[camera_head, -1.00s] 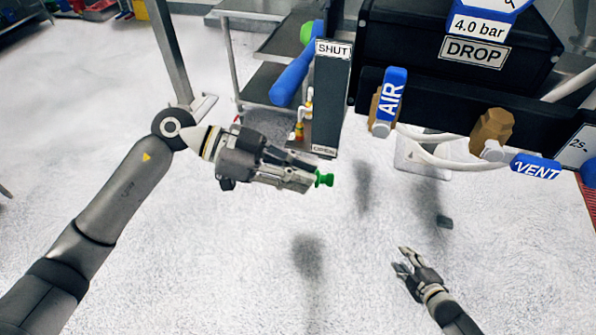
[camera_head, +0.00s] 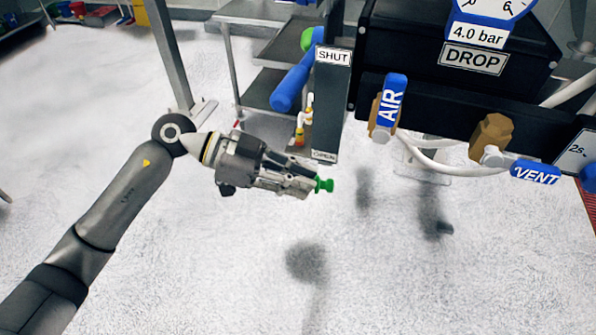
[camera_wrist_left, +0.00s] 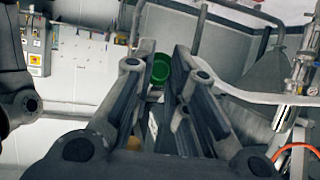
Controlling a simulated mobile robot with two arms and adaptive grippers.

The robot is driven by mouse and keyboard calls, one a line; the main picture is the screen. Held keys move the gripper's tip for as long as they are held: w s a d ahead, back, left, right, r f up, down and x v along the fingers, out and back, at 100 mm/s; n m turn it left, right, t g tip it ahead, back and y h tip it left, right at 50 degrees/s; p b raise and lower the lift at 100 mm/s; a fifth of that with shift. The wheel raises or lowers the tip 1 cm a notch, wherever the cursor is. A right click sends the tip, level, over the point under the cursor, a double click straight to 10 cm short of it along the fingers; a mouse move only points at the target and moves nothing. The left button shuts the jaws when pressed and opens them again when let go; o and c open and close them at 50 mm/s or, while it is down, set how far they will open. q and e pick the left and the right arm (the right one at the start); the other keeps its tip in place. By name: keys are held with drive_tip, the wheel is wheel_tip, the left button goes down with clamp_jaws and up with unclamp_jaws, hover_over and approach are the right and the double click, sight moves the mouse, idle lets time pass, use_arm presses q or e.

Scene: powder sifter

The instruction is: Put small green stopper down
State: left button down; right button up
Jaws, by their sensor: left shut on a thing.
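The small green stopper (camera_head: 325,186) sticks out of the tips of my left gripper (camera_head: 312,186) in the head view. The gripper is shut on it and holds it in the air above the pale floor, pointing right. In the left wrist view the stopper's round green face (camera_wrist_left: 161,68) shows between the two fingers (camera_wrist_left: 162,85). My right gripper is not in view.
A black machine with a DROP label (camera_head: 473,58), a blue AIR valve handle (camera_head: 391,98) and a blue VENT handle (camera_head: 536,172) stands at the upper right. A SHUT/OPEN post (camera_head: 331,105) and a grey shelf trolley (camera_head: 262,92) stand behind the gripper. The floor below is open.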

use_arm(q)
drive_tip(key=s+a+f+n+t+y, duration=0.1)
drive_tip(key=a+n+t, duration=0.3)
drive_tip(key=a, duration=0.4)
drive_tip(key=s+a+f+n+t+y, duration=0.1)
drive_tip(key=a+n+t, duration=0.3)
drive_tip(key=a, duration=0.5)
drive_tip(key=shift+s+a+f+t+y, duration=0.25)
drive_tip(key=shift+s+t+y, duration=0.2)
drive_tip(key=shift+s, duration=0.35)
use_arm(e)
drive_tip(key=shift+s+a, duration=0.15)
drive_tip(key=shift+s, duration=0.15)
